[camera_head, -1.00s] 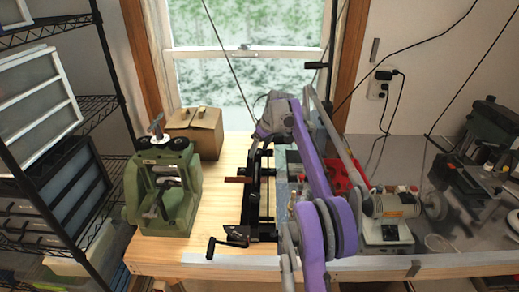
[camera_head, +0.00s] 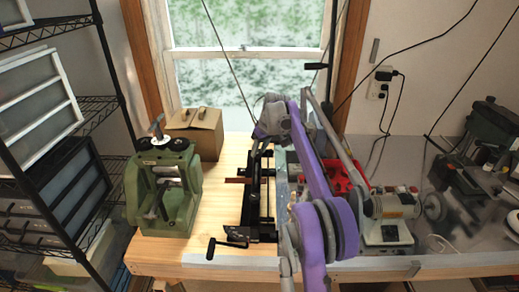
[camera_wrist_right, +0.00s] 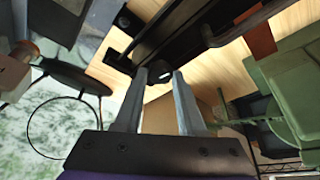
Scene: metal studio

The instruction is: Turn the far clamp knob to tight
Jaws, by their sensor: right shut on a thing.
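A black metal clamp frame (camera_head: 247,205) stands on the wooden bench, with a crank handle at its near end and a brown piece across its middle. My right gripper (camera_head: 262,138) reaches over the frame's far end; my purple arm hides part of it. In the right wrist view my grey fingers (camera_wrist_right: 160,76) are shut on a dark round knob (camera_wrist_right: 161,71) at the end of the black frame. The knob's turned position cannot be told. My left gripper is not in view.
A green press (camera_head: 163,190) stands left of the frame, with a cardboard box (camera_head: 195,130) behind it. A bench grinder (camera_head: 392,206) and a red tray (camera_head: 345,176) are to the right. A window is behind. Bare wood shows between press and frame.

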